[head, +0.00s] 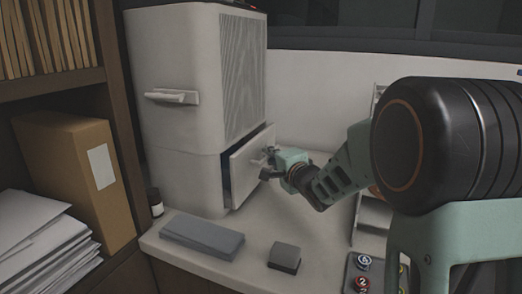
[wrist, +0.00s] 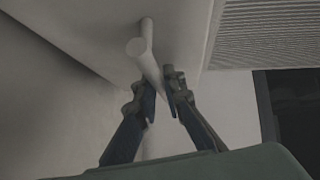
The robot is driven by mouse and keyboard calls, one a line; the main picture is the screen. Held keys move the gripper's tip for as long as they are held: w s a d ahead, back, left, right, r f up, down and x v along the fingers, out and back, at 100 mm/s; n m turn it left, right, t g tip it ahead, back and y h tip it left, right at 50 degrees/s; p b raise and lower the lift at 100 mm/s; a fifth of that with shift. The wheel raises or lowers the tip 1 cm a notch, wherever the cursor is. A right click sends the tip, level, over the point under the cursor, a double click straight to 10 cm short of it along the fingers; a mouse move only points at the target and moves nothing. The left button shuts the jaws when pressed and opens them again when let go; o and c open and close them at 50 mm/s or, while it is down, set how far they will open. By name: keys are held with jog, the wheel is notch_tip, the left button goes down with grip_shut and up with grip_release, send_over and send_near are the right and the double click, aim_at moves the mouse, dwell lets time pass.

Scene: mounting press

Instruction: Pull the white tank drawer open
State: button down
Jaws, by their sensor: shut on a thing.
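The white tank drawer (head: 249,165) is in the lower front of the tall white machine (head: 190,70). It stands partly open, with a dark gap along its left side in the head view. My gripper (head: 269,163) is at the drawer's front, on its handle. In the wrist view the handle (wrist: 146,52) is a pale round bar, and my gripper (wrist: 162,92) has its two fingers shut on it, one on each side. The drawer's inside is mostly hidden.
A grey flat block (head: 202,236) and a small dark block (head: 285,257) lie on the white counter (head: 230,270) in front. A small dark bottle (head: 155,201) stands by the machine. Shelves with a tan binder (head: 75,170) and papers are at left. Numbered round buttons (head: 362,283) are at lower right.

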jog(key=s+d+p, duration=0.4)
jog(key=d, duration=0.6)
jog(key=c, duration=2.3)
grip_release()
jog(key=shift+s, duration=0.1)
jog(key=v, duration=1.2)
